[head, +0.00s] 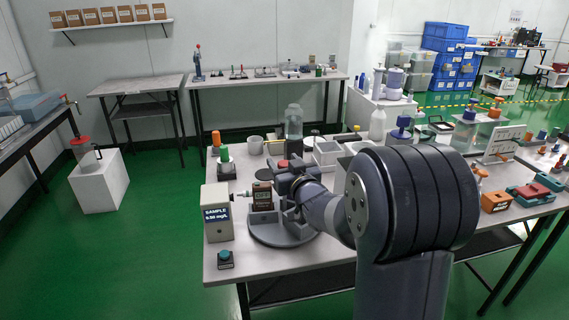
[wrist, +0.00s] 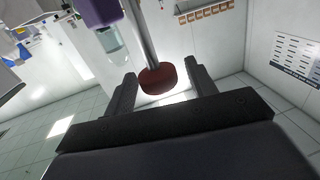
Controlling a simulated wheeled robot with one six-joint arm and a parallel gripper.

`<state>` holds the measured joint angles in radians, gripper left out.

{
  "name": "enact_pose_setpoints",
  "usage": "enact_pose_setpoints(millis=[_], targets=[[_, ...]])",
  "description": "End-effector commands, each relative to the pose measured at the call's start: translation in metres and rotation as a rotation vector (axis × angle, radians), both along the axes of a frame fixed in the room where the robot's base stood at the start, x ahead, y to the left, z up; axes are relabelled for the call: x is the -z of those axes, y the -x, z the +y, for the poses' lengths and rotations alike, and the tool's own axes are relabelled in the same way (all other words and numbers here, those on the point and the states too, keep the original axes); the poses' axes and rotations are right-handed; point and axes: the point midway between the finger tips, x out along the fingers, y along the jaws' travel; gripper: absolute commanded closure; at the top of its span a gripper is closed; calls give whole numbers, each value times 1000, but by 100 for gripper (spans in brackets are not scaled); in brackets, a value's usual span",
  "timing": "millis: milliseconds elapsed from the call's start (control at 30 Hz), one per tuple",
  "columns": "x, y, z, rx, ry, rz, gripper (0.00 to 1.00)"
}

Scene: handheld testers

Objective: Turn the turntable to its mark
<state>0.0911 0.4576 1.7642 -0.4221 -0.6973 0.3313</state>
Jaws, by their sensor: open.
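The turntable (head: 268,236) is a grey round disc near the front left of the white table. Blocks and a dark brown labelled piece (head: 262,196) stand on it. A red knob (head: 283,163) shows above it by my gripper (head: 291,173). In the wrist view the red knob (wrist: 157,81) sits on a grey shaft, between the spread fingers of my gripper (wrist: 160,72). The fingers are open, with gaps visible beside the knob. My arm hides the disc's right side. I cannot make out the mark.
A beige tester (head: 217,212) reading "SAMPLE" stands close left of the turntable. A teal button box (head: 225,258) is at the front left corner. A clear bottle (head: 294,122), white trays (head: 327,152) and several small items crowd behind.

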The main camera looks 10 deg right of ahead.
Motion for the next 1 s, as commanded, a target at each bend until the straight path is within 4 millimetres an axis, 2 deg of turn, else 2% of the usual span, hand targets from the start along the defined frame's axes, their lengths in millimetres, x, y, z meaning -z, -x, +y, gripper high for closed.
enact_pose_setpoints(millis=[233, 867, 1000], targets=[[0, 0, 0, 0, 0, 1, 48], [0, 0, 0, 1, 0, 1, 100], [0, 0, 0, 0, 0, 1, 100]])
